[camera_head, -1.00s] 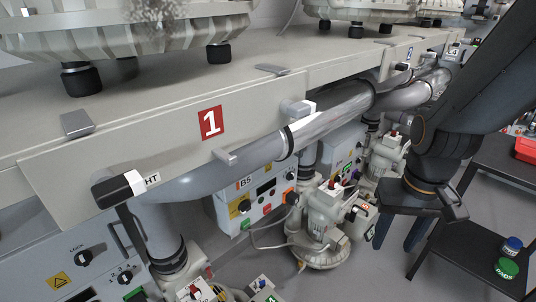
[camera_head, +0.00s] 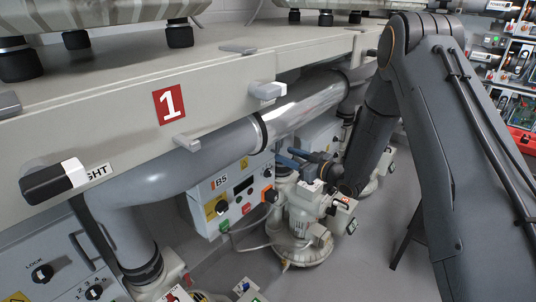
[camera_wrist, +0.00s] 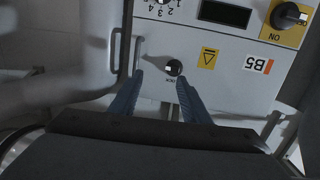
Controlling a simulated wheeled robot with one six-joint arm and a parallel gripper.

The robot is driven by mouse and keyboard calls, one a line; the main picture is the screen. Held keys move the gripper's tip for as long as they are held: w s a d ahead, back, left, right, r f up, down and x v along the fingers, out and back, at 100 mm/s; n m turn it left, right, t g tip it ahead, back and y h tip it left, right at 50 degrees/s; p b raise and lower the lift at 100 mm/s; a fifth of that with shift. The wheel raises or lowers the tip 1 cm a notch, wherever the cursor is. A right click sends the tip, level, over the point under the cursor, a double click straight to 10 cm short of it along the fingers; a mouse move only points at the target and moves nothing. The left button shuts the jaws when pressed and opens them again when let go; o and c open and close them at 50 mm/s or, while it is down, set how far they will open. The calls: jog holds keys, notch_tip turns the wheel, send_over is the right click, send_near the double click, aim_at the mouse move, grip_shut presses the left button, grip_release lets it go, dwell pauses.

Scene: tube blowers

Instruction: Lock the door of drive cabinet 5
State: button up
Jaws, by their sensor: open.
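The drive cabinet labelled B5 (camera_head: 228,188) stands under the bench in the head view, with a display, a yellow-backed knob and buttons on its front. In the wrist view its front (camera_wrist: 225,90) appears upside down. A small round black lock knob (camera_wrist: 174,68) sits on it, with a small inverted label beside it; its exact setting is hard to read. A door handle (camera_wrist: 137,54) is left of the knob. My gripper (camera_wrist: 157,88) is open and empty, its blue fingers pointing at the panel on either side of the knob's line. In the head view my gripper (camera_head: 296,158) is beside the cabinet, partly behind the pipe.
A large grey pipe (camera_head: 205,150) runs below the bench edge, close above the gripper. A pump (camera_head: 305,215) stands in front of the cabinet. Another cabinet (camera_head: 60,262) with a lock knob is at lower left. Floor (camera_head: 370,260) is clear at lower right.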

jog(key=w+a+y, duration=0.2)
jog(key=w+a, duration=0.1)
jog(key=a, duration=0.4)
jog(key=shift+w+a+f+n, duration=0.3)
jog(key=shift+f+n, duration=0.05)
jog(key=shift+n, duration=0.05)
jog(key=shift+c, duration=0.3)
jog(key=c, duration=1)
